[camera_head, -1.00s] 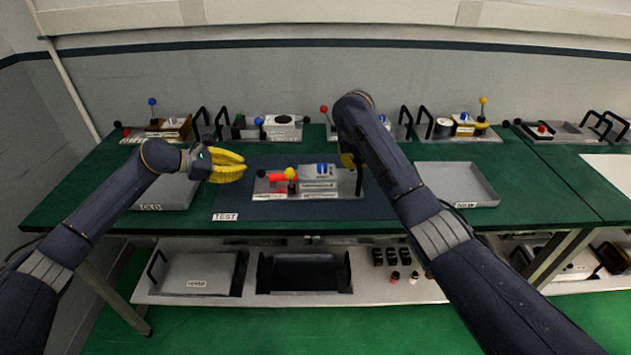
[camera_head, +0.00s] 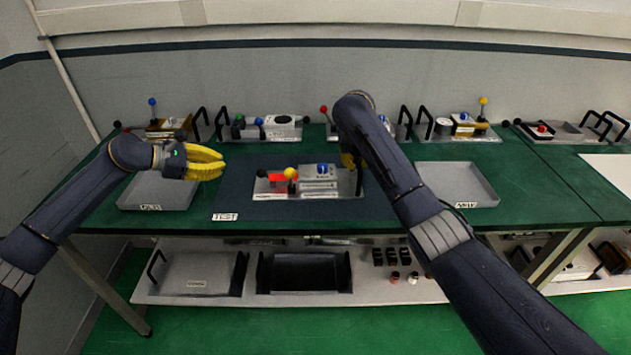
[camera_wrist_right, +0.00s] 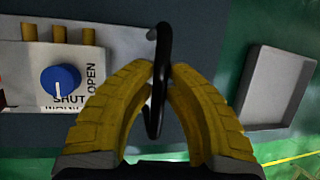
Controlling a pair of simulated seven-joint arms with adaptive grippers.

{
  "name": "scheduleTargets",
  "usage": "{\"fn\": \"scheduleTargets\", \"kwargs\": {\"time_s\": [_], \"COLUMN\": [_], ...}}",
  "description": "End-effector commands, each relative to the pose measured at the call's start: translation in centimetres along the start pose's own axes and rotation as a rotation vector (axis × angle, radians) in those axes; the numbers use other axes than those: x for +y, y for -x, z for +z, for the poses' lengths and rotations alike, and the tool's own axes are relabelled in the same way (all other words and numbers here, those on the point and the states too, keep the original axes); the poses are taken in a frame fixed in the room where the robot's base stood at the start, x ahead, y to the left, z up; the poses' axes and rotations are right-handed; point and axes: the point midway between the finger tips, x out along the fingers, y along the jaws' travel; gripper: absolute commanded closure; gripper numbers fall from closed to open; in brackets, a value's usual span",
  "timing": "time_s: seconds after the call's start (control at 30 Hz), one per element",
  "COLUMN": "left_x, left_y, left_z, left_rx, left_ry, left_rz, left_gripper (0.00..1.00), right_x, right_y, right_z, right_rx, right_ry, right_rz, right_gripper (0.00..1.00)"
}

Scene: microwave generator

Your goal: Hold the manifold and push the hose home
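The generator unit (camera_head: 310,190) sits on the dark mat, with a red block (camera_head: 278,182), a yellow ball knob (camera_head: 290,173) and a grey block with a blue knob (camera_head: 322,169). The right wrist view shows this blue knob (camera_wrist_right: 61,81) beside OPEN and SHUT lettering, with brass stubs (camera_wrist_right: 59,33) above it. My right gripper (camera_wrist_right: 165,75) has its yellow fingers around the black handle (camera_wrist_right: 160,90) at the unit's right end; the fingertips close in on it. I cannot make out the manifold or hose for certain.
A grey tray (camera_head: 133,194) lies left of the mat (camera_head: 240,200) and another tray (camera_head: 490,192) lies right of it. Several similar units with black handles line the back of the green table. The lower shelf holds bins and small bottles.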

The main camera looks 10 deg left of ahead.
Motion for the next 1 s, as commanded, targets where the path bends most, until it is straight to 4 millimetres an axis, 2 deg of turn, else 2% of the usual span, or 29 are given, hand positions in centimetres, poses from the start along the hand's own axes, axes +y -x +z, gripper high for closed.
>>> {"fn": "scheduleTargets", "kwargs": {"time_s": [0.03,0.2,0.57,0.77,1.0], "left_x": [0.0,0.0,0.0,0.0,0.0], "left_y": [0.0,0.0,0.0,0.0,0.0], "left_z": [0.0,0.0,0.0,0.0,0.0], "left_rx": [0.0,0.0,0.0,0.0,0.0], "left_ry": [0.0,0.0,0.0,0.0,0.0], "left_rz": [0.0,0.0,0.0,0.0,0.0], "left_gripper": [1.0,1.0,1.0,1.0,1.0], "right_x": [-0.1,0.0,0.1,0.1,0.2], "right_y": [-0.1,0.0,0.6,3.0,7.0], "right_z": [-0.1,0.0,0.1,0.1,0.1], "right_rx": [0.002,0.001,-0.001,-0.004,-0.002], "right_ry": [-0.001,0.0,0.0,0.001,0.001], "right_rz": [-0.001,0.0,0.001,0.003,0.004], "right_gripper": [0.81,0.62,0.62,0.62,0.62]}}
